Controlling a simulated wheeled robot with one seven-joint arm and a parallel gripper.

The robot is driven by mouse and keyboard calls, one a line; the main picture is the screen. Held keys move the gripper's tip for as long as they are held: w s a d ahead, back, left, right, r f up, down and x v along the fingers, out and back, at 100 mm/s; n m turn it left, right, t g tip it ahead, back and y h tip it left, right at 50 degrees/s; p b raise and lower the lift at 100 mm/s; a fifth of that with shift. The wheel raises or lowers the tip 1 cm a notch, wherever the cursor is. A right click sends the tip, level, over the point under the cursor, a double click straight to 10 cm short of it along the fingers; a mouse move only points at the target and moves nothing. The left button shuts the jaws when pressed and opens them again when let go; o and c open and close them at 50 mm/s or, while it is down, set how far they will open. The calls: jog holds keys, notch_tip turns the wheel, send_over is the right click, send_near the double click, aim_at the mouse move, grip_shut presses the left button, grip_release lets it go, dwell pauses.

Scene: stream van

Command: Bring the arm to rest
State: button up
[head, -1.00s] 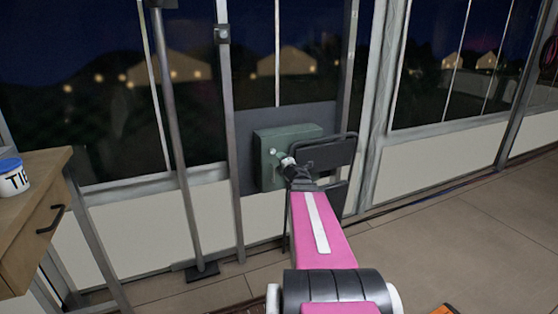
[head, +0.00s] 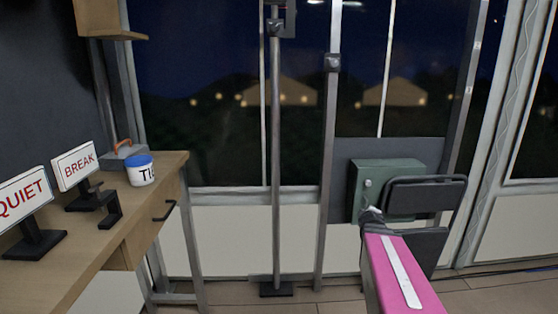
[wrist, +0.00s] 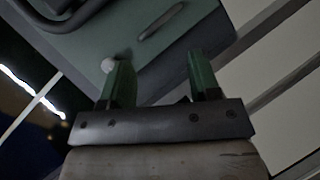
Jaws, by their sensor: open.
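My gripper shows in the wrist view (wrist: 160,82) with its two green fingers apart and nothing between them. Beyond the fingers is a green box (wrist: 150,35) with a pale round knob (wrist: 108,66) near the left finger; I cannot tell whether they touch. In the head view my pink arm (head: 395,275) reaches from the lower right toward the same green box (head: 400,167), which is mounted on a dark panel. The fingers themselves are too small to make out there.
A dark padded folding seat (head: 425,193) stands close beside my arm's end. A wooden desk (head: 160,175) at the left bears a labelled tub (head: 140,172) and signs reading QUIET (head: 22,200) and BREAK (head: 76,167). A metal post (head: 276,160) stands between. Floor is clear in front.

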jog(key=s+a+f+m+g+y, duration=0.2)
jog(key=s+a+f+m+g, duration=0.2)
jog(key=s+a, duration=0.6)
jog(key=s+a+f+m+g+y, duration=0.2)
jog(key=s+a+f+m+g, duration=0.3)
jog(key=s+a+f+g, duration=0.3)
jog(key=shift+s+a+m+g+y, duration=0.3)
jog(key=shift+s+a+g, duration=0.1)
jog(key=shift+s+a, duration=0.6)
jog(key=shift+w, duration=0.1)
